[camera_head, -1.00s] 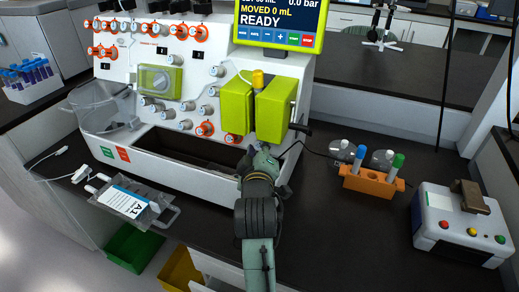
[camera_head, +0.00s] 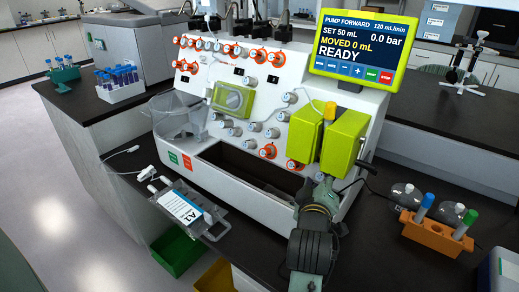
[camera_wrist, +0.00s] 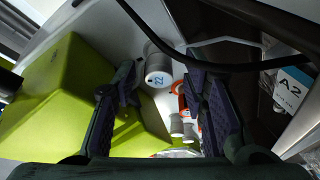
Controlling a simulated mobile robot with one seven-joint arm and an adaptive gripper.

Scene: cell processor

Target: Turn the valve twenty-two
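The valve knob twenty-two (camera_wrist: 158,72) is a grey cylinder with a pale face marked 22, near the top middle of the wrist view. My gripper (camera_wrist: 160,88) is open, one dark finger on each side of the picture below the knob, with nothing between its fingertips. The knob appears beyond the fingertips and apart from them. In the head view my gripper (camera_head: 322,188) is at the front of the white machine (camera_head: 240,192), just below the green blocks. I cannot pick out knob twenty-two there.
A green block (camera_wrist: 65,90) fills the left of the wrist view, close to the left finger. Orange-ringed and grey knobs (camera_wrist: 183,125) lie beyond the fingers. A dark tube (camera_wrist: 150,32) crosses above. The screen (camera_head: 357,47) reads READY.

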